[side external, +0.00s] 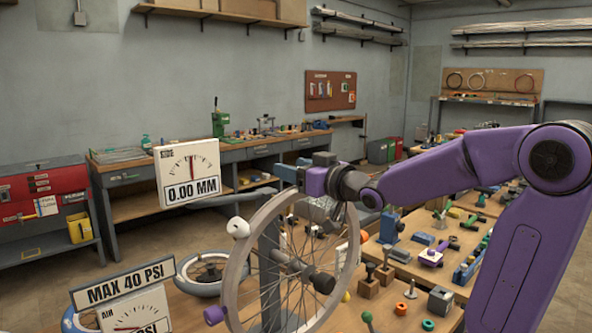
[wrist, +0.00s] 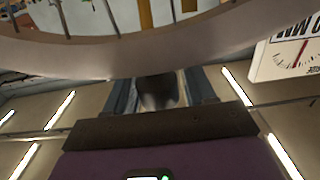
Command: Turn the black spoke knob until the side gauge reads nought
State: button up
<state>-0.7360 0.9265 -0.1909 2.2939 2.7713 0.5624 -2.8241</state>
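The side gauge (side external: 187,173) is a white panel at upper left of the wheel in the side view. Its display reads 0.00 MM and its needle stands about straight up. It also shows upside down in the wrist view (wrist: 285,58). My gripper (side external: 284,172) is at the top of the wheel rim (side external: 236,272). In the wrist view a dark rounded thing (wrist: 158,92) sits between the two blue-grey fingers. It may be the black spoke knob, but I cannot tell whether the fingers press on it. Another black knob-like end (side external: 322,282) shows near the hub.
A tool-covered bench (side external: 405,262) lies right of the wheel. In the wrist view the rim (wrist: 110,55) crosses close above the fingers.

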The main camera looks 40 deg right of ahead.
dwell(0.3)
jog(key=s, duration=1.2)
dwell(0.8)
